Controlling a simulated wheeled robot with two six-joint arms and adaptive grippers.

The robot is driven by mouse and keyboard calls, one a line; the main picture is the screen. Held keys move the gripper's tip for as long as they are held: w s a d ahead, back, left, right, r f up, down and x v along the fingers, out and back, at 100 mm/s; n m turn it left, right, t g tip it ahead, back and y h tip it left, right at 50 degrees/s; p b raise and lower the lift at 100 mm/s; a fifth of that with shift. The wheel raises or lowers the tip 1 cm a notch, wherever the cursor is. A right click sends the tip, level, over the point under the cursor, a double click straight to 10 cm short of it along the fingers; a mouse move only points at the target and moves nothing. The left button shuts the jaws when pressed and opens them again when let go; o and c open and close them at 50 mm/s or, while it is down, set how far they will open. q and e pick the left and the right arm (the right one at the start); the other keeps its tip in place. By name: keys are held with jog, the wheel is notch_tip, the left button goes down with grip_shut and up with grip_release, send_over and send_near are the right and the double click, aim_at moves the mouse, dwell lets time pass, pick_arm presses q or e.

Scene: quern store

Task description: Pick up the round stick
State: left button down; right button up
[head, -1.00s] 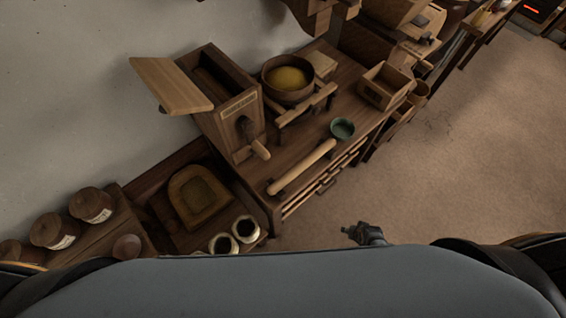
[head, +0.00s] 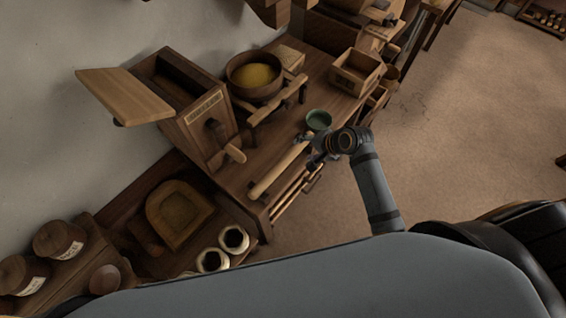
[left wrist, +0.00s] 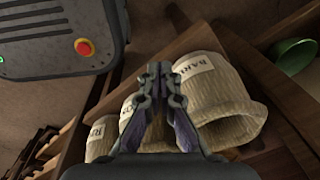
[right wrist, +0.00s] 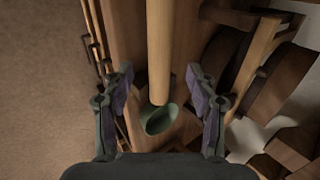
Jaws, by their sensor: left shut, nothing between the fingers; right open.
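The round stick (head: 276,172) is a pale wooden rod lying on the wooden bench near its front edge. In the right wrist view the stick (right wrist: 159,48) runs down from the top edge between my open fingers. My right gripper (head: 315,156) is at the stick's far end, near the green bowl (head: 318,119); it is open in the right wrist view (right wrist: 159,76), and I cannot tell whether it touches the stick. My left gripper (left wrist: 160,70) is shut and empty, in front of labelled sacks (left wrist: 212,95); it is out of the head view.
A wooden box mill with an open lid (head: 125,95) and a bowl of yellow meal (head: 253,77) stand behind the stick. An open wooden box (head: 356,72) is beyond the green bowl. Jars (head: 58,240) sit at lower left. The floor at right is clear.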

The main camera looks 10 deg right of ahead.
aim_at(296, 150)
jog(key=shift+x, duration=2.9)
grip_shut()
jog(key=shift+r, duration=0.1)
jog(key=shift+r, duration=0.25)
notch_tip(296, 150, up, 3)
jog(key=shift+f, duration=0.15)
jog(key=w+d+r+b, duration=0.1)
jog(key=d+r, duration=0.8)
jog(key=d, duration=0.5)
jog(key=shift+w+r, duration=0.3)
jog(key=shift+r, duration=0.05)
